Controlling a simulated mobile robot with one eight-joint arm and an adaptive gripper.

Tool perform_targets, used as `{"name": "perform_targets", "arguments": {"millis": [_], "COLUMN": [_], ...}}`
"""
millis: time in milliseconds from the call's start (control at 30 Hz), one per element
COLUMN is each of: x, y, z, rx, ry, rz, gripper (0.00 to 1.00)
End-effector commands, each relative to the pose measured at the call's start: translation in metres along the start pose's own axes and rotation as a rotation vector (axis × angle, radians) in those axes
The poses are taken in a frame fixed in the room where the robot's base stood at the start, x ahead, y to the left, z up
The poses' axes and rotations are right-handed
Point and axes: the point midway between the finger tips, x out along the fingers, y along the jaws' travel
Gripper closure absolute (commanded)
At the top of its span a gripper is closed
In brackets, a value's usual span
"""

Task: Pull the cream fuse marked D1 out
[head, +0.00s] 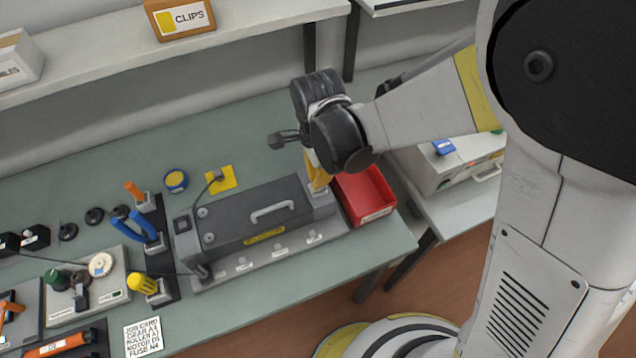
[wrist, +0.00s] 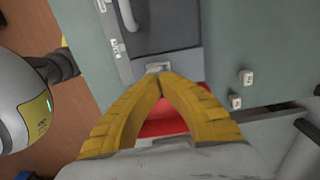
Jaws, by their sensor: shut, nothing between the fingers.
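My gripper (head: 318,183) points down at the right end of the long dark grey unit (head: 230,222). Its yellow fingers are shut and empty. In the wrist view the fingertips (wrist: 159,80) meet right beside a small pale grey piece (wrist: 158,67) at the unit's end; I cannot tell whether they touch it. Two small cream pieces with dark marks, an upper one (wrist: 246,77) and a lower one (wrist: 235,101), are on the green bench, apart from the fingers. I cannot read D1 on any piece, so I cannot tell which is the named fuse.
A red bin (head: 368,192) is right of the unit, partly behind my fingers in the wrist view. Several small pale fittings line the unit's front ledge (head: 265,262). A handle (head: 271,211) rises from its top.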

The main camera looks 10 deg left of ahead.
Motion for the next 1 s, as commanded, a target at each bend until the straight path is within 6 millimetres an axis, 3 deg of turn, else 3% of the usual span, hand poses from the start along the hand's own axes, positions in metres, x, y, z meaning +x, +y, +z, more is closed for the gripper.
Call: {"name": "perform_targets", "arguments": {"millis": [967, 1000], "x": [-0.013, -0.013], "y": [0.000, 0.000], "z": [0.000, 0.000], "rx": [0.000, 0.000], "ry": [0.000, 0.000], "rz": [-0.001, -0.001], "gripper": [1.00, 0.96]}}
